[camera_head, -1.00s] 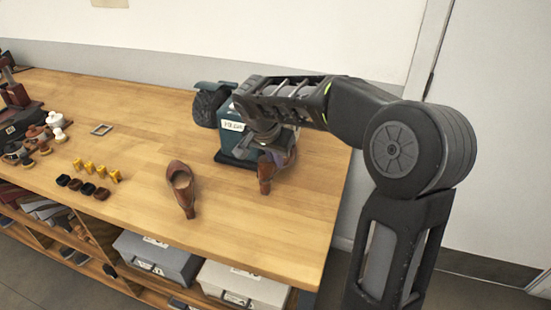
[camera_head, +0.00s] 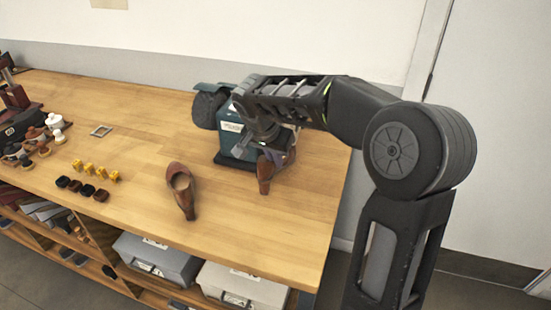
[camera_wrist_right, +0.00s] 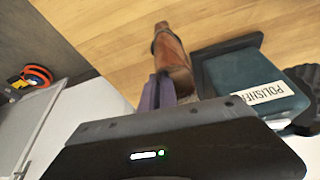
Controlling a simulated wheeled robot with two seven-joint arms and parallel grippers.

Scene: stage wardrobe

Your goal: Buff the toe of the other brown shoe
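One brown heeled shoe (camera_head: 264,175) is at the right of the bench beside the teal polisher (camera_head: 232,140). It shows below my right gripper (camera_head: 268,140), which covers its toe end. In the right wrist view this shoe (camera_wrist_right: 170,50) runs up from the gripper, heel end away. A purple piece (camera_wrist_right: 152,95) lies close against the shoe there. The other brown shoe (camera_head: 181,187) stands alone to the left. My left gripper is out of view.
The polisher's dark round brush (camera_head: 207,110) sticks out at its left. Several yellow pieces (camera_head: 94,171) and dark pieces (camera_head: 80,187) are further left. A small square frame (camera_head: 101,131) lies behind them. The bench (camera_head: 140,150) is clear around the lone shoe.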

